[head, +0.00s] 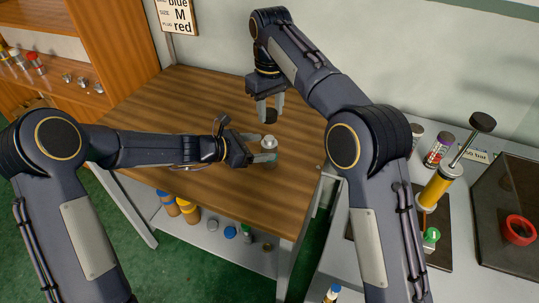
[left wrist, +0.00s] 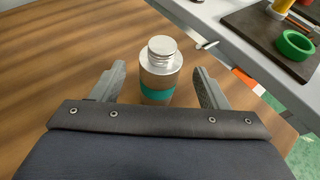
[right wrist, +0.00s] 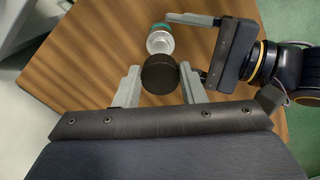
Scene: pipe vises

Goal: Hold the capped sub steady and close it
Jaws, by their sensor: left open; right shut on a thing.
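The sub is a silver metal cylinder (head: 268,143) with a teal band and a threaded neck. It stands upright on the wooden table (head: 185,105). In the left wrist view the sub (left wrist: 160,70) stands between my left gripper's fingers (left wrist: 158,88), which are open with gaps on both sides. My left gripper (head: 266,149) reaches in from the left. My right gripper (head: 270,108) is shut on a black round cap (head: 270,116) and holds it above the table behind the sub. In the right wrist view the cap (right wrist: 160,74) is apart from the sub (right wrist: 160,40), whose neck is uncovered.
A lower shelf (head: 215,225) under the table holds several bottles and caps. A side bench at right carries a yellow-bodied tool (head: 435,187), cans and a red ring (head: 518,229). A wall sign (head: 178,16) reads blue, M, red. The table's left half is clear.

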